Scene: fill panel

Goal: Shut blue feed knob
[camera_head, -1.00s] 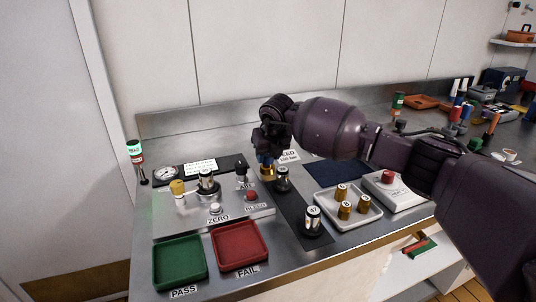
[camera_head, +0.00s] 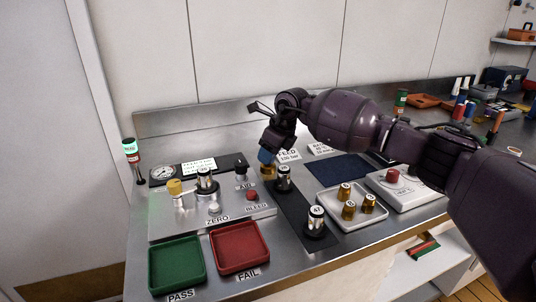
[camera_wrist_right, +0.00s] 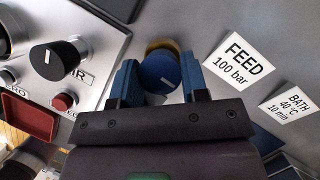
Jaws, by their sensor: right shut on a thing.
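The blue feed knob (camera_head: 266,156) sits on a brass fitting (camera_head: 268,172) at the back of the bench, left of the FEED 100 bar sign. In the right wrist view the round blue knob (camera_wrist_right: 160,73) lies between the two blue fingers, with brass showing behind it. My right gripper (camera_wrist_right: 160,82) is shut on the knob from above; it also shows in the head view (camera_head: 268,150), partly hiding the knob. A white mark shows on the knob's face. My left gripper is not in view.
A metal panel (camera_head: 230,212) with a black AIR knob (camera_head: 241,170) and red BLEED button (camera_head: 251,195) is close on the left. Black-and-white cylinders stand on a dark strip (camera_head: 295,215). A white tray (camera_head: 333,212) holds brass pieces. Green (camera_head: 158,265) and red (camera_head: 222,263) trays are in front.

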